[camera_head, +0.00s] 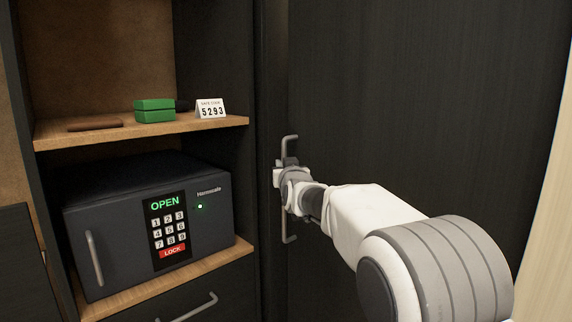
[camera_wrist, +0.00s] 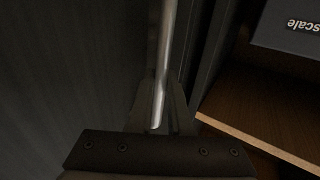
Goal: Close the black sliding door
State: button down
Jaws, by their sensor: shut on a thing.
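The black sliding door (camera_head: 430,110) fills the right side of the head view. Its left edge stands beside the open shelf unit, so the shelves are uncovered. A vertical metal handle (camera_head: 289,239) is fixed near that edge; its middle is hidden behind my gripper. My gripper (camera_head: 280,176) is at the handle. In the wrist view, the metal handle bar (camera_wrist: 164,60) runs down between the two fingers of my gripper (camera_wrist: 161,110), which are shut on it. The dark door surface (camera_wrist: 70,70) lies to the left of the bar there.
A dark safe (camera_head: 110,230) with a lit OPEN display sits on the lower wooden shelf (camera_head: 215,258). A green box (camera_head: 154,110), a brown flat item (camera_head: 95,124) and a code card (camera_head: 210,108) are on the upper shelf. A drawer handle (camera_head: 190,308) shows below.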

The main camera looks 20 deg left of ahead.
dwell(0.3)
jog(key=c, duration=0.8)
grip_release()
jog(key=shift+c, duration=0.2)
jog(key=v, duration=1.7)
jog(key=shift+s+b, duration=0.2)
jog(key=shift+b, duration=0.15)
jog(key=shift+d, duration=0.1)
